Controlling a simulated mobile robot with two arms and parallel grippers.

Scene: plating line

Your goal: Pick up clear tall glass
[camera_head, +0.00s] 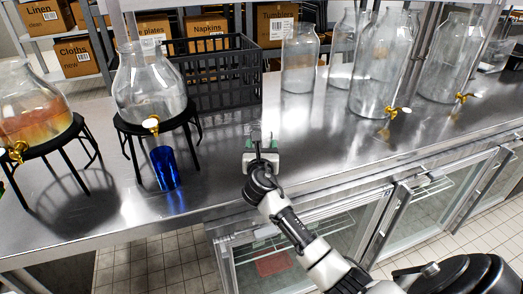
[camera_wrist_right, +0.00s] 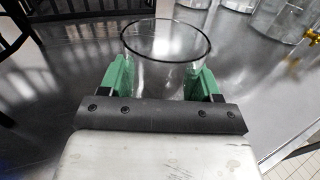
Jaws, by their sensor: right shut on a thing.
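The clear tall glass (camera_wrist_right: 165,75) stands upright between the two green fingers of my right gripper (camera_wrist_right: 164,82) in the right wrist view. The fingers press on its opposite sides below the dark rim. In the head view my right gripper (camera_head: 261,152) is over the metal counter (camera_head: 320,135), and the glass (camera_head: 257,133) shows only faintly there. I cannot tell whether its base touches the counter. My left gripper is not in view.
A blue glass (camera_head: 165,168) stands left of my right gripper, under a dispenser (camera_head: 150,85) on a black stand. A black crate (camera_head: 222,75) stands behind. Clear jars (camera_head: 300,58) and large tapped dispensers (camera_head: 380,65) stand at the back right. The counter's front right is clear.

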